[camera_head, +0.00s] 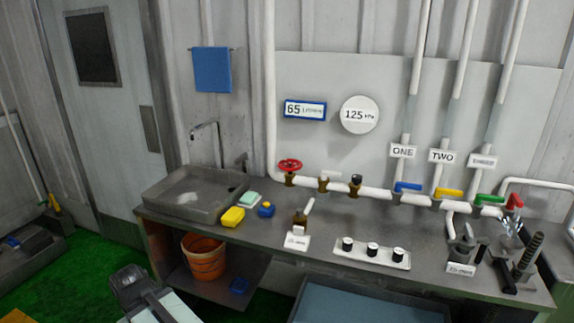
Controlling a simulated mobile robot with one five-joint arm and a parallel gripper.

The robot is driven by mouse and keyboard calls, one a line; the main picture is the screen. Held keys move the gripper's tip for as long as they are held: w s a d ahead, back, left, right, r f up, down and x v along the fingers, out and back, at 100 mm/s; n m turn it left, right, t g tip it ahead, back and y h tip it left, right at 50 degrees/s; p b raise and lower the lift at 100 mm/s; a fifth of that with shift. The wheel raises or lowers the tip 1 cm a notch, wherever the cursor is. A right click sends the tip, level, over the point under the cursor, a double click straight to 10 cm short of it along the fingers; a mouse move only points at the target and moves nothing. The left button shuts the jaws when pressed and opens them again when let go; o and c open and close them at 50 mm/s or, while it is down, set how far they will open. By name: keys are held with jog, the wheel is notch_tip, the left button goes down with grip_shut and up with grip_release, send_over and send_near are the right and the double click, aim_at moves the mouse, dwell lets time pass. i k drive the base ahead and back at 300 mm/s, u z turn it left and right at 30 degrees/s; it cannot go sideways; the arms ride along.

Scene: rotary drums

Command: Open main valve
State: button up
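A red round handwheel valve (290,166) sits on the left end of the white horizontal pipe (375,191), above the back of the grey bench. No label naming it as the main valve can be read. A dark grey end piece of my arm (132,286), which seems to be my gripper, shows at the bottom left. It is well below and left of the handwheel, apart from it and in front of the bench. Its fingers cannot be made out, and nothing is seen held in it.
The grey bench (330,228) carries a sink (195,195), yellow sponge (233,217), brass valve (300,221) and tray of black knobs (371,253). Blue, yellow, green and red lever valves line the pipe's right. An orange bucket (203,258) stands below. Green floor (75,270) is free at left.

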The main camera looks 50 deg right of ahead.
aim_at(289, 167)
jog(key=z, duration=0.1)
jog(key=i, duration=1)
jog(key=u, duration=0.05)
